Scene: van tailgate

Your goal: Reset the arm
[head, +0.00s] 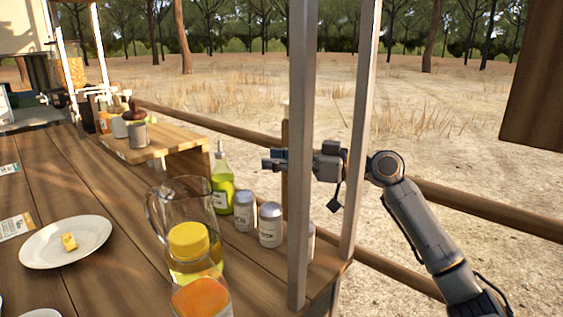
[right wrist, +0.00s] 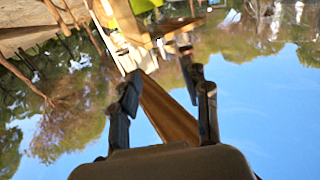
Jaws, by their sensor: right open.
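My right arm (head: 420,225) comes in from the lower right of the head view and stands beyond the grey posts at the table's right edge. My right gripper (head: 268,160) points left, partly hidden behind the near post. In the right wrist view the gripper (right wrist: 158,65) has its fingers spread apart with nothing between them. That view is tilted and shows mostly trees and sky. My left gripper is not in view.
Two grey posts (head: 301,150) rise close to the arm. The wooden table holds a glass pitcher (head: 160,215), a green bottle (head: 222,180), shakers (head: 270,225), a plate (head: 40,245) and a raised shelf (head: 155,148). A wooden rail (head: 490,205) runs behind.

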